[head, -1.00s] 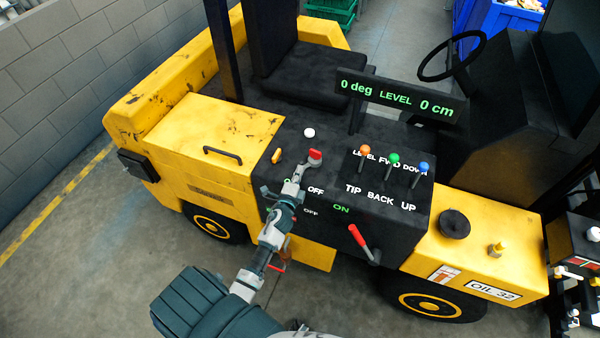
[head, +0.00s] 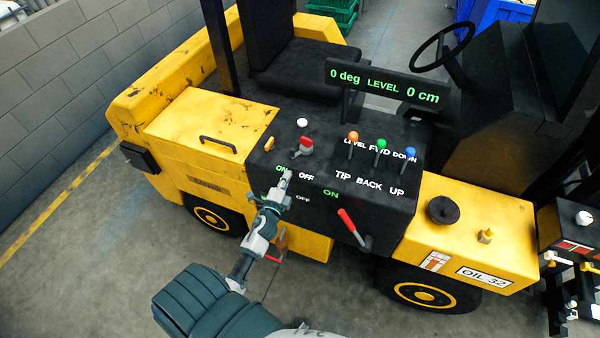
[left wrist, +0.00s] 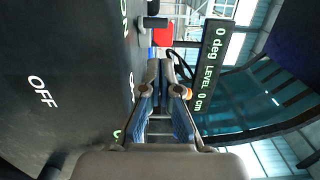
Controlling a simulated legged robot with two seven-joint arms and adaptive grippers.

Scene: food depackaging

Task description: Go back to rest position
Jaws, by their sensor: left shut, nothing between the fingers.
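My left gripper (head: 284,180) is shut and empty in the head view. It is in front of the black control panel (head: 385,207) of a yellow forklift, near the ON and OFF lettering. In the left wrist view the closed fingers (left wrist: 166,75) point past the panel face towards the display. A red switch (head: 305,145) on the panel top stands just beyond the gripper, apart from it. The red switch also shows in the left wrist view (left wrist: 163,36). My right gripper is not in view.
Levers with orange (head: 353,136), green (head: 382,145) and blue (head: 410,153) knobs stand on the panel. A red-handled lever (head: 350,224) juts from its front. The display (head: 386,85) reads 0 deg, LEVEL, 0 cm. Open floor (head: 90,270) lies at the left.

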